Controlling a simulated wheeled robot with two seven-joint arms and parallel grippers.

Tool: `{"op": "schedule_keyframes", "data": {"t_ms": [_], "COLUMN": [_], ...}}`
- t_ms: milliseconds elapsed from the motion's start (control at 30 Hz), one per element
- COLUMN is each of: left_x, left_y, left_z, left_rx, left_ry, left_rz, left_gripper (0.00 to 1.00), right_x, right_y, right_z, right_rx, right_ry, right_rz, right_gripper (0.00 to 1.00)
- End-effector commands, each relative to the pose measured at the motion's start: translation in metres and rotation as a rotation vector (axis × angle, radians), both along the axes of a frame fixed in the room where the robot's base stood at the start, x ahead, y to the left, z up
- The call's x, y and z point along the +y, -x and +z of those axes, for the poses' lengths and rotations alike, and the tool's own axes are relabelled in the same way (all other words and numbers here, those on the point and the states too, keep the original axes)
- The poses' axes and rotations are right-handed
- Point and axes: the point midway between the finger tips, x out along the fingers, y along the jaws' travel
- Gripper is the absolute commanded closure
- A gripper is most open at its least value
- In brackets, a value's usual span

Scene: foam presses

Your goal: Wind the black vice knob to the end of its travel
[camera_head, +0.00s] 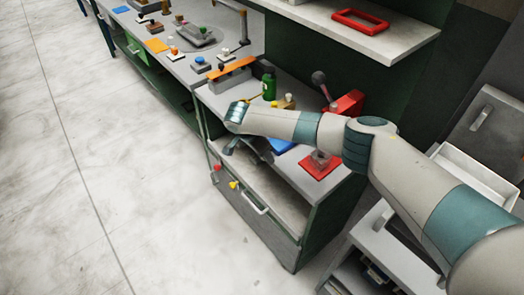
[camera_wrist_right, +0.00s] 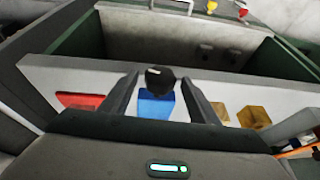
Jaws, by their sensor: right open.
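A round black knob (camera_wrist_right: 160,80) with a small pale mark shows in the right wrist view, in front of a blue block-like body (camera_wrist_right: 156,106). My right gripper (camera_wrist_right: 161,84) is open, with one dark finger on each side of the knob and a visible gap on both sides. In the head view my right arm reaches in from the right and the gripper (camera_head: 230,146) points down at the bench's front edge. There the blue body (camera_head: 282,145) is partly behind my arm, and I cannot make out the knob. My left gripper is not in view.
A red plate (camera_head: 320,165) lies right of the blue body, and a red block (camera_head: 347,103) stands behind my arm. A green bottle (camera_head: 269,84) and wooden blocks (camera_wrist_right: 254,117) are close by. Red and yellow knobs (camera_head: 234,185) hang at the bench front. The floor (camera_head: 120,200) is clear.

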Motion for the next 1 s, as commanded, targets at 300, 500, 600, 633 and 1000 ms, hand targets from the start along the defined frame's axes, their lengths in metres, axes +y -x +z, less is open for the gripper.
{"op": "schedule_keyframes", "data": {"t_ms": [300,500,600,633,1000], "left_x": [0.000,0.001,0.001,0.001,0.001], "left_y": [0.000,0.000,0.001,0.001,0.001], "left_z": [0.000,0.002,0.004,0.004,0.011], "left_rx": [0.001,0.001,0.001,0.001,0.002], "left_ry": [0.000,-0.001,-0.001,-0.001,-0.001], "left_rz": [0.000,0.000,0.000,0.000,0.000], "left_gripper": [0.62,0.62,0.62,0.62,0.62], "right_x": [0.000,0.003,0.007,0.008,0.007], "right_y": [0.000,-0.002,-0.006,-0.007,-0.008], "right_z": [0.000,0.003,0.006,0.007,0.008], "right_rx": [0.000,0.003,0.005,0.007,0.072], "right_ry": [0.000,0.003,0.010,0.013,0.057], "right_rz": [0.000,0.002,0.005,0.006,0.004], "right_gripper": [0.85,0.85,0.85,0.85,0.85]}}
